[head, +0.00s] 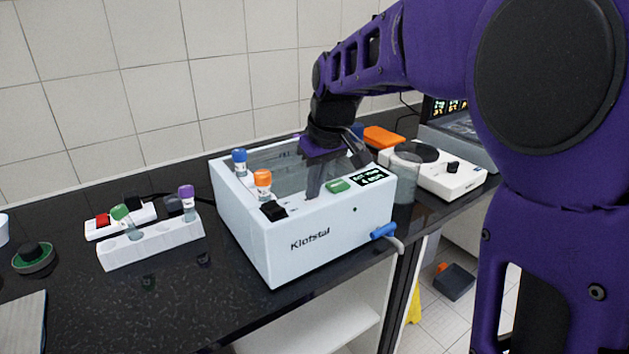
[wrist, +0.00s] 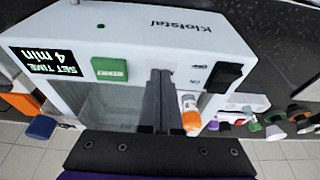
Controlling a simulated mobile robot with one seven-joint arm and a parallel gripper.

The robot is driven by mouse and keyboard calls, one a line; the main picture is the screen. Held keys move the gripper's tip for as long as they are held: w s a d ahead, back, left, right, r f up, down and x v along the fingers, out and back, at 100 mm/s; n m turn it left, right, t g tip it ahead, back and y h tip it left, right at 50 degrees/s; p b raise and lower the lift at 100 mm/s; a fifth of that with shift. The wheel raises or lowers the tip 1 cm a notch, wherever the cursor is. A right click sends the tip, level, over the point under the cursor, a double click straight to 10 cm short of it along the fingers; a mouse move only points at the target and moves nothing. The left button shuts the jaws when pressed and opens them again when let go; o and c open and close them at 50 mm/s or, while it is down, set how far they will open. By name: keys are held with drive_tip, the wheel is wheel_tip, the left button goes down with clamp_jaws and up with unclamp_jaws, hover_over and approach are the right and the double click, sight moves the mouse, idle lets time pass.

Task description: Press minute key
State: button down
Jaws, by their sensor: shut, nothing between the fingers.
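The white Klofstal machine (head: 325,236) stands on the black bench. Its display (head: 370,177) reads "SET TIME 4 min" in the wrist view (wrist: 45,62). A green key (head: 338,186) lies beside the display; it also shows in the wrist view (wrist: 109,69), its lettering too blurred to read surely. My gripper (head: 312,194) is shut and empty, fingers pointing down at the top panel. In the wrist view its fingertips (wrist: 161,74) are over the panel between the green key and the black switch (wrist: 224,76). No key marked minute is readable; the fingers hide part of the panel. Contact cannot be told.
Orange-capped (head: 263,180) and blue-capped (head: 239,160) tubes stand up from the machine near my gripper. A white rack (head: 150,246) with tubes is at left. A white plate device (head: 450,181) and clear beaker (head: 405,180) are at right.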

drive_tip(key=shift+s+f, duration=0.15)
drive_tip(key=shift+f, duration=0.3)
wheel_tip(320, 180, up, 5)
drive_tip(key=p, duration=0.4)
drive_tip(key=shift+f, duration=0.2)
drive_tip(key=v, duration=1)
drive_tip(key=shift+w+p, duration=0.2)
drive_tip(key=shift+p, duration=0.15)
drive_tip(key=shift+r, duration=0.15)
